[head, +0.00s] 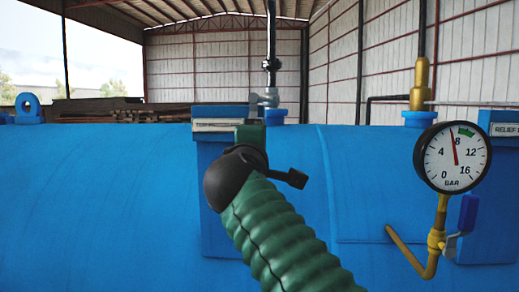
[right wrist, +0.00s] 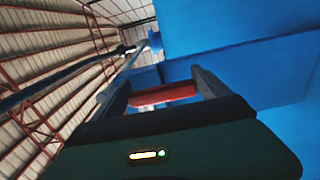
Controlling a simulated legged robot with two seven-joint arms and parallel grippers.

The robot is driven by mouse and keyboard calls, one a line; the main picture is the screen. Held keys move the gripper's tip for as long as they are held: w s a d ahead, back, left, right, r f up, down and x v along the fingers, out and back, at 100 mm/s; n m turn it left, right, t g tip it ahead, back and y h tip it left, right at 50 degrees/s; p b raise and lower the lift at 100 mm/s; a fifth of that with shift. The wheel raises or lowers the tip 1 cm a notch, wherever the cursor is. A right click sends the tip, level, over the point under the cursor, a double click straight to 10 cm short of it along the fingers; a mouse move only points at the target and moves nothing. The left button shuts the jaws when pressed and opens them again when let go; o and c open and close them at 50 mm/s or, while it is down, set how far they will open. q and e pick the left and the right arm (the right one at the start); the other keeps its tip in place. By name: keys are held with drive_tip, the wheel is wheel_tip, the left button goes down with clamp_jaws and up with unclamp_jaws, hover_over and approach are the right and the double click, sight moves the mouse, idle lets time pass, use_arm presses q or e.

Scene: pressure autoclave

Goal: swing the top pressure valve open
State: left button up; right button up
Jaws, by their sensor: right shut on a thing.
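The top pressure valve (head: 270,98) stands on a blue block on top of the autoclave (head: 100,180), under a dark vertical pipe. Its label plate (head: 218,125) is partly covered by my arm. My right gripper (right wrist: 163,86) is shut on the valve's red handle (right wrist: 165,94), which lies between the two dark fingers in the right wrist view. In the head view the back of my right gripper (head: 250,134) and the black wrist hide the handle, so its angle cannot be told there. My left gripper is not in view.
A pressure gauge (head: 453,157) at the right points just under 8 bar. Below it are a yellow pipe (head: 411,256) and a blue-handled valve (head: 468,213).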

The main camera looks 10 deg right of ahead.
drive_tip(key=shift+w+a+f, duration=0.1)
drive_tip(key=shift+a+f, duration=0.05)
drive_tip(key=shift+f, duration=0.15)
drive_tip(key=o, duration=1.9)
drive_tip(key=shift+r, duration=0.1)
drive_tip(key=shift+a, duration=0.1)
drive_tip(key=shift+s+a, duration=0.1)
drive_tip(key=shift+s, duration=0.15)
drive_tip(key=b+v, duration=0.6)
drive_tip(key=v, duration=1)
